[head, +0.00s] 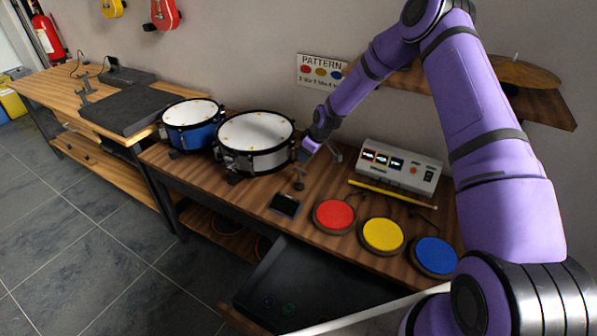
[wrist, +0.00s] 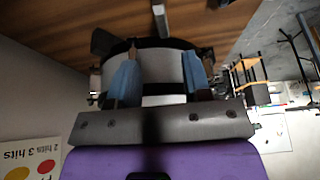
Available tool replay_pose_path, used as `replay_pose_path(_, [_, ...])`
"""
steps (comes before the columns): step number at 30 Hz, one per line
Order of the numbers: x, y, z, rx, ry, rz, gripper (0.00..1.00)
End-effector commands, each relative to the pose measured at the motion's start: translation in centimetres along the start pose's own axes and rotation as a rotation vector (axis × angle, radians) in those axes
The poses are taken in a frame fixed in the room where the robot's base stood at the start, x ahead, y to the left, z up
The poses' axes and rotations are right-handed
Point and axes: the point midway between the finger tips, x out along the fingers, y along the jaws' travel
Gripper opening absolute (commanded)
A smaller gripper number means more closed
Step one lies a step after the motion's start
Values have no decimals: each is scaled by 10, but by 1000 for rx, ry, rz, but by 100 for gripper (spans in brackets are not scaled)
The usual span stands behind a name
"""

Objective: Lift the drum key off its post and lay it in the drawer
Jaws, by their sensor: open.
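A small dark post (head: 299,181) stands on the workbench, right of the white drum; a small piece on its top may be the drum key, too small to tell. My gripper (head: 303,157) is above and behind the post, close to the white drum's right rim. In the wrist view my gripper (wrist: 160,82) has its two blue-padded fingers spread, with nothing held between them. A grey bar (wrist: 160,18) shows beyond the fingers; I cannot tell whether it is the post. The drawer (head: 325,283) is pulled out below the bench, dark inside, with small coloured rings in it.
The white drum (head: 255,140) and blue drum (head: 192,120) stand left of my gripper. A dark flat device (head: 286,204) lies before the post. Red (head: 334,215), yellow (head: 383,235) and blue (head: 435,255) pads, a yellow stick (head: 390,193) and a display box (head: 400,168) are right.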

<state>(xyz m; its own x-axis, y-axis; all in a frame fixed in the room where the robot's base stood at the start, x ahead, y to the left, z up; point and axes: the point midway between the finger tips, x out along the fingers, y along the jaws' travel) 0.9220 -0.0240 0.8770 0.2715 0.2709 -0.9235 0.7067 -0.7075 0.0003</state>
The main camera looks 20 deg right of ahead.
Motion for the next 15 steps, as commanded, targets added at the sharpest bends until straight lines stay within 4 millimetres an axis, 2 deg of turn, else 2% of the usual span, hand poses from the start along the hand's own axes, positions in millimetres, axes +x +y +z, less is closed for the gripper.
replay_pose_path(9, [44,-1,1,0,-1,-1,45])
replay_pose_path(15, [54,-1,1,-1,-1,0,45])
